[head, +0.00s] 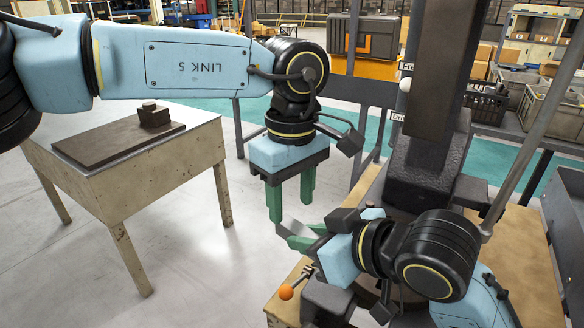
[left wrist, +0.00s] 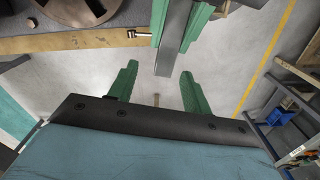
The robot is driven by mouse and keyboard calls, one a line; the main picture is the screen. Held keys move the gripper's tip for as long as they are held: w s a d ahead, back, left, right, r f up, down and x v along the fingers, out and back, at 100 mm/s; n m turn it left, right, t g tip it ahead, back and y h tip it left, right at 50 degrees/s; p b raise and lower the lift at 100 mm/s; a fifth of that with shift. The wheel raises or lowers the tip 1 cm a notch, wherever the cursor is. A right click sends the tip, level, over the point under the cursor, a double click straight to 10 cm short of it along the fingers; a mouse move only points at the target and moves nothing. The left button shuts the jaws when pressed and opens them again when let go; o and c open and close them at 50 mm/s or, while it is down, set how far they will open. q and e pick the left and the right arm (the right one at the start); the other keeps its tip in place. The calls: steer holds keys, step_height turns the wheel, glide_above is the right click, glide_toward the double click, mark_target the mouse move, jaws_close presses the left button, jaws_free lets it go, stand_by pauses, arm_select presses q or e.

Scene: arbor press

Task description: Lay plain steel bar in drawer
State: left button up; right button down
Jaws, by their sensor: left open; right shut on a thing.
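My right gripper (head: 308,236) is shut on the plain steel bar (head: 284,229), a short grey bar whose free end sticks out to the left. In the left wrist view the bar (left wrist: 172,48) is clamped between the right gripper's green fingers (left wrist: 178,28). My left gripper (head: 290,196) points down, open and empty, above and close to the bar's free end. In the left wrist view the bar's end lies between the lines of the left fingers (left wrist: 158,88), apart from both. I cannot make out the drawer; a partly hidden label starting "Dr" (head: 397,117) is on the frame.
The dark press (head: 425,160) stands on a wooden-topped bench (head: 530,240) at right. A lever with an orange knob (head: 286,292) is near the right gripper. A side table (head: 175,158) at left holds a brown plate with a block (head: 120,142). Floor between is clear.

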mark_target(293, 220)
arm_select(q)
steer(key=shift+f, duration=2.15)
steer(key=shift+d, duration=0.1)
jaws_close()
arm_select(e)
steer(key=shift+s+a+r, duration=0.1)
steer(key=shift+a, duration=0.05)
arm_select(q)
steer(key=shift+r, duration=0.1)
arm_select(e)
steer(key=c, duration=1.2)
jaws_free()
steer(key=shift+c, duration=0.2)
steer(key=shift+o, duration=0.6)
